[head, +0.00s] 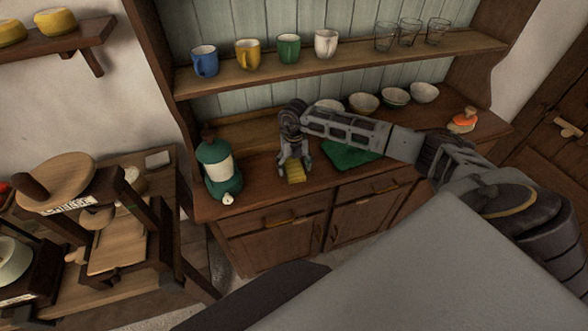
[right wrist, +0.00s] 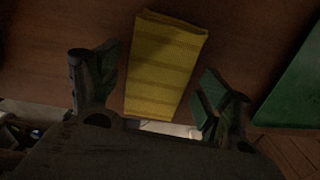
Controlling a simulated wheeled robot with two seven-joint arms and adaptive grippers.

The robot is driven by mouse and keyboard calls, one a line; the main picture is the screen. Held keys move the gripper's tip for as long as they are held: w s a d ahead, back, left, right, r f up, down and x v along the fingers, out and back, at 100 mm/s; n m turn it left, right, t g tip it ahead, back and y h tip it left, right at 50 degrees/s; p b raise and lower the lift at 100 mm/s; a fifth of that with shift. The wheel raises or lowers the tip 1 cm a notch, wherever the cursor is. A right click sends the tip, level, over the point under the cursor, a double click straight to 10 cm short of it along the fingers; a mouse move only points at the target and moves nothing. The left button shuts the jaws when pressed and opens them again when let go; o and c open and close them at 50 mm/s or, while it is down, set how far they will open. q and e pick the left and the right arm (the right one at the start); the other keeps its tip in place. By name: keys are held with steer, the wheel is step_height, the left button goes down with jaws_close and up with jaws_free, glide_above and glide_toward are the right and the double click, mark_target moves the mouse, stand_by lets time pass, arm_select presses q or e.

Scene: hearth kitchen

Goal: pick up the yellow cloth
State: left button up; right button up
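The yellow cloth (head: 295,171) is a small folded rectangle with darker stripes, lying on the wooden counter of the dresser. In the right wrist view the cloth (right wrist: 165,68) lies between and just beyond the two fingers. My right gripper (head: 294,166) is above the cloth, pointing down. Its fingers (right wrist: 155,90) stand wide apart with visible gaps to the cloth on both sides, so it is open and empty. My left gripper is in neither view.
A green lantern-like container (head: 217,170) stands left of the cloth. A green cloth or mat (head: 345,156) lies to its right, partly behind my arm. Several bowls (head: 363,103) line the counter's back. Mugs (head: 248,54) and glasses (head: 409,32) stand on the shelf above.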

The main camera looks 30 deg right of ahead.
mark_target(294, 166)
steer(key=c, duration=0.7)
steer(key=shift+r, duration=0.15)
step_height(294, 166, up, 10)
steer(key=b, duration=0.1)
stand_by(0.5)
steer(key=o, duration=0.4)
steer(key=c, duration=0.3)
